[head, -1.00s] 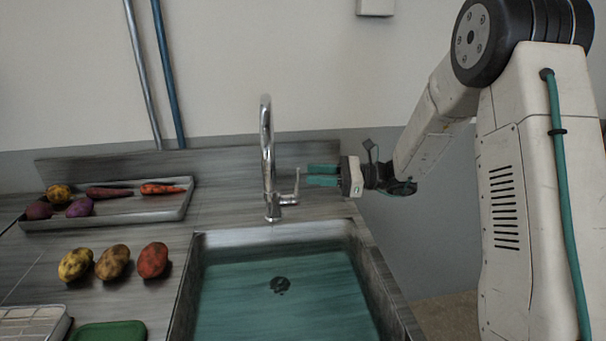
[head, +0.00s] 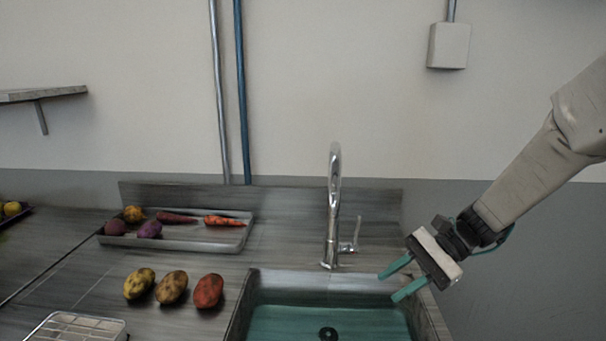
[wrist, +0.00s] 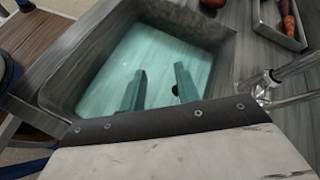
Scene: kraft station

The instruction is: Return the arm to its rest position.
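My gripper (head: 398,282) is at the right of the head view, above the right rim of the sink. Its two teal fingers are apart with nothing between them, and they point left and down. The wrist view also shows the gripper (wrist: 158,88) open and empty, with the sink basin below it. My arm comes in from the right edge of the head view.
The sink (head: 240,318) holds teal water. The faucet (head: 334,205) and its lever stand behind it, left of my gripper. Three potatoes (head: 171,288) lie on the counter to the left.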

